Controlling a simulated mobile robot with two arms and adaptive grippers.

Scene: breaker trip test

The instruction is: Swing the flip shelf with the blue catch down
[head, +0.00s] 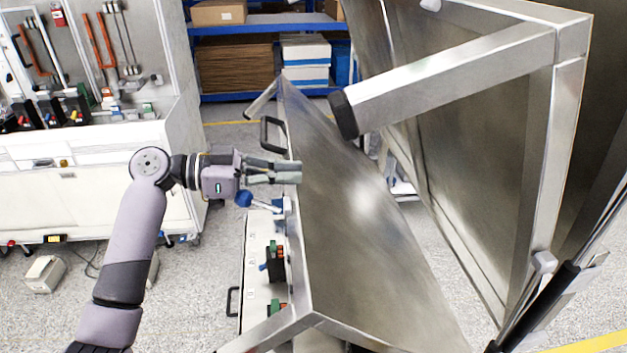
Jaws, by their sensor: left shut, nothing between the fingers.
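A blue ball-ended catch (243,198) sticks out at the left edge of a large metal panel (365,225). The panel slopes across the middle of the head view. I cannot tell for sure whether this panel is the flip shelf. My left gripper (298,172) is shut and empty. Its fingers point right, above and a little beyond the blue catch, and overlap the panel's left edge in the picture. I cannot tell whether they touch it. My right gripper is not in view.
A metal bar with a black end cap (450,80) juts out above the panel from a tall metal frame (565,130) at right. A white breaker board (257,285) stands below the catch. A white workbench (100,190) with tools is at left. Grey floor (195,290) is open between.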

